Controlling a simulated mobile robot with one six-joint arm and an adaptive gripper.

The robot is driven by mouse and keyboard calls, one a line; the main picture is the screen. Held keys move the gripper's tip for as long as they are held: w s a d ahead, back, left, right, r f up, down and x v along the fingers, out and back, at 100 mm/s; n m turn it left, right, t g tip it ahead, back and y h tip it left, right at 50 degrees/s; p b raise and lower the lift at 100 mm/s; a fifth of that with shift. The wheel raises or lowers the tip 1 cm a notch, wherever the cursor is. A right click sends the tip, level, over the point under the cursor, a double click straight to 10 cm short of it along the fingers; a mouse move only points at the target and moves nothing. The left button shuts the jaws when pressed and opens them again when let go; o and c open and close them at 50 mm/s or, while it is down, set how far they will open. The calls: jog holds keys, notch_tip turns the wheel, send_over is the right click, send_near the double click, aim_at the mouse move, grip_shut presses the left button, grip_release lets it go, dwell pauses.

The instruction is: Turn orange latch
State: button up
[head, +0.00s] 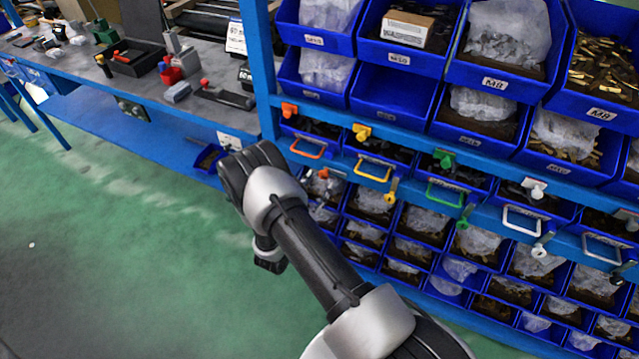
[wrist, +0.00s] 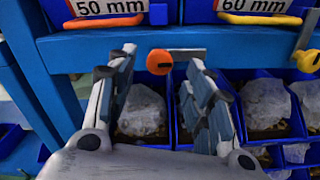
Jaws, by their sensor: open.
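The orange latch (wrist: 159,62) shows in the wrist view as a round orange knob with a flat grey bar reaching level to its right. It sits on the blue shelf rail, below the orange handle (wrist: 103,22). In the head view the orange latch (head: 323,173) is small, just right of my arm. My gripper (wrist: 158,62) is open and empty, with one finger on each side of the knob in the picture. I cannot tell whether the fingertips reach past the knob, and I see no clear touch. In the head view I cannot make out the fingers.
A yellow handle (wrist: 259,18) and a yellow latch (wrist: 307,61) are to the right on the same rail. A blue upright post (wrist: 38,85) stands close on the left. Filled blue bins lie below the rail. A workbench (head: 150,85) stands left, with open green floor in front.

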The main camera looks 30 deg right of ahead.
jog(key=shift+x, duration=1.25)
jog(key=shift+c, duration=0.3)
jog(key=c, duration=1)
